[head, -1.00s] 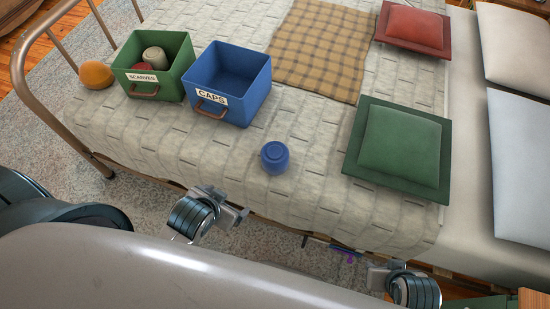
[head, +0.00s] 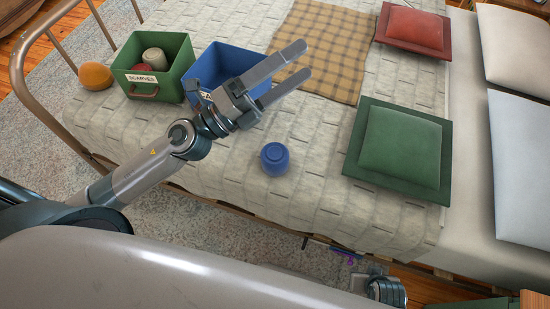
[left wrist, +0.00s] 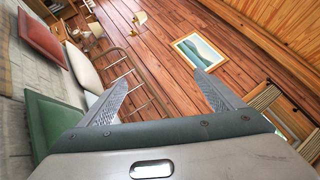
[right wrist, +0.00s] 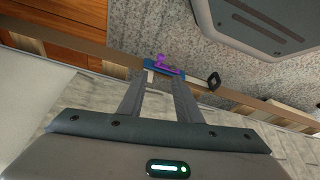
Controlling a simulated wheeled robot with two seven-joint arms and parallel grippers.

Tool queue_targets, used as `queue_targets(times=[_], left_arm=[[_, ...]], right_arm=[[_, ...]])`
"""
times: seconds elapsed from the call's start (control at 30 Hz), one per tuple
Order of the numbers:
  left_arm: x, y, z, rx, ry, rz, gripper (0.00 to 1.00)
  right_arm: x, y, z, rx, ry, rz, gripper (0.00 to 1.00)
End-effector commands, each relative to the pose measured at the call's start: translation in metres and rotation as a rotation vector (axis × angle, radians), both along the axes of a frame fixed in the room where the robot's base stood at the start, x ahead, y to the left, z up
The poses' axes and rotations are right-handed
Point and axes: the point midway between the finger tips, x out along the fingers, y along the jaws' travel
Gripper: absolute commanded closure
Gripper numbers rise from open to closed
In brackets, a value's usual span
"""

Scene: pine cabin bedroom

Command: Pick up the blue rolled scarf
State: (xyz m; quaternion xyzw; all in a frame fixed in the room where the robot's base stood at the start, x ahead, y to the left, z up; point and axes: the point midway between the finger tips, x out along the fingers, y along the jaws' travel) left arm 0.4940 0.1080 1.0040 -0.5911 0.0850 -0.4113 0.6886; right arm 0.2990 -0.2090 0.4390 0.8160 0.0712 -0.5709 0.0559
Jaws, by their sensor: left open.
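The blue rolled scarf (head: 275,160) sits on the bed's pale quilt, right of and in front of the blue bin. It is not visible in either wrist view. My left gripper (head: 304,60) is open and empty, raised over the bed, with its fingers pointing up and right past the scarf. Its open fingers also show in the left wrist view (left wrist: 160,82), facing the wood floor and wall. My right gripper (right wrist: 163,78) shows a gap between its fingers with nothing held. In the head view, only part of the right arm's end shows at the bottom right.
A green bin (head: 150,91) labelled SCARVES holds rolled items. A blue bin (head: 212,58) is partly hidden by my left arm. An orange ball-like item (head: 96,76), plaid blanket (head: 318,45), green cushion (head: 400,148) and red cushion (head: 414,28) lie on the bed.

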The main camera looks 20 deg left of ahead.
Motion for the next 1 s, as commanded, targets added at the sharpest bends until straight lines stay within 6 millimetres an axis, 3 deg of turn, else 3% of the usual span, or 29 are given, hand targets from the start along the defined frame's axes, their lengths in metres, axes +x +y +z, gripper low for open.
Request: queue_targets(times=[0.13, 0.27, 0.4, 0.5, 0.6, 0.7, 0.8, 1.0], left_arm=[[-0.029, -0.035, -0.024, 0.380, -0.231, -0.203, 0.13], [-0.046, -0.036, -0.074, 0.739, -0.382, -0.368, 0.13], [-0.048, 0.001, -0.136, 1.128, -0.475, -0.519, 0.13], [-0.042, 0.040, -0.168, 1.364, -0.494, -0.601, 0.13], [-0.035, 0.079, -0.188, 1.544, -0.488, -0.657, 0.13], [-0.030, 0.105, -0.199, 1.657, -0.475, -0.691, 0.13], [-0.028, 0.119, -0.203, 1.712, -0.465, -0.708, 0.13], [-0.028, 0.122, -0.204, 1.723, -0.463, -0.712, 0.13]], right_arm=[[-0.005, 0.001, -0.036, 0.004, -0.001, 0.002, 0.69], [-0.010, 0.002, -0.065, 0.008, -0.008, 0.005, 0.69], [-0.019, 0.003, -0.093, 0.012, -0.014, 0.007, 0.69], [-0.025, 0.003, -0.109, 0.015, -0.019, 0.007, 0.69], [-0.029, 0.003, -0.119, 0.016, -0.023, 0.009, 0.69], [-0.032, 0.003, -0.126, 0.018, -0.025, 0.009, 0.69], [-0.034, 0.003, -0.129, 0.018, -0.026, 0.009, 0.69], [-0.034, 0.003, -0.130, 0.018, -0.027, 0.009, 0.69]])
